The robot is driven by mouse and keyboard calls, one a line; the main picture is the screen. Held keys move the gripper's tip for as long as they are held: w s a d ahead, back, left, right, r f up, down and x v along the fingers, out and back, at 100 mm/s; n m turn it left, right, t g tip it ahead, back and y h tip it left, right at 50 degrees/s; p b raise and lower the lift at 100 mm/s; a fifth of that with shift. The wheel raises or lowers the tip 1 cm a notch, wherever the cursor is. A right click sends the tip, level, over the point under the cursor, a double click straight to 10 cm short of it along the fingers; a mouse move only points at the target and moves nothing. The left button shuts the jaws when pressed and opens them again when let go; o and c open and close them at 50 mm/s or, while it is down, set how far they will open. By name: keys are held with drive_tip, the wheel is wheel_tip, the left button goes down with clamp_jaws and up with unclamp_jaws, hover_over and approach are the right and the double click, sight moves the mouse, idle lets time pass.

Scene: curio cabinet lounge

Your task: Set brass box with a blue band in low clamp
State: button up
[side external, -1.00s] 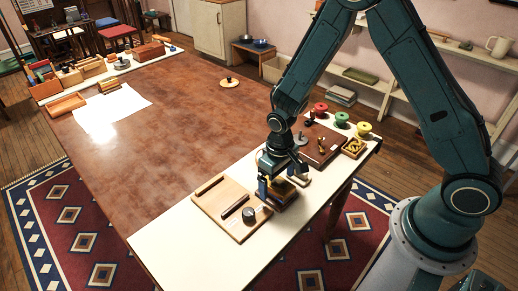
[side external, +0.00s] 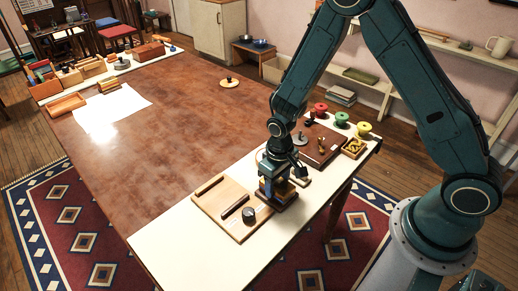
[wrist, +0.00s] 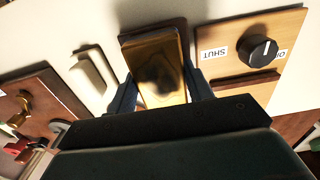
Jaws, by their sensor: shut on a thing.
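The brass box (wrist: 160,65) is between the fingers of my gripper (wrist: 162,90) in the wrist view, and the gripper is shut on it. In the side view my gripper (side external: 278,188) covers much of the box. The box is over a dark brown stand (wrist: 150,29); I cannot tell whether they touch. No blue band shows. The low clamp appears to be the pale wooden board (side external: 220,190) with two bars and a dark knob (side external: 249,214), left of my gripper in the side view. In the wrist view the knob (wrist: 263,50) sits beside a "SHUT" label.
A dark red board (side external: 318,143) with small fittings lies behind my gripper, near red, green and yellow spools (side external: 341,119). A pale block (wrist: 90,70) lies beside the stand. The cream strip (side external: 165,240) in front of the wooden board is clear.

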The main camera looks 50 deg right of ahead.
sight(276, 183)
drive_tip(key=shift+r, duration=3.05)
drive_tip(key=shift+w+a, duration=0.1)
drive_tip(key=shift+w, duration=0.05)
drive_tip(key=shift+w+a+n, duration=0.5)
drive_tip(key=shift+w+n, duration=0.1)
drive_tip(key=shift+n, duration=0.4)
drive_tip(key=w+a+r+n, duration=0.1)
drive_tip(key=w+a+n, duration=0.7)
drive_tip(key=n, duration=0.8)
drive_tip(key=shift+w+a, duration=0.4)
drive_tip(key=shift+a, duration=0.8)
drive_tip(key=shift+r, duration=0.1)
drive_tip(key=shift+f, duration=2.55)
drive_tip(key=shift+f, duration=0.45)
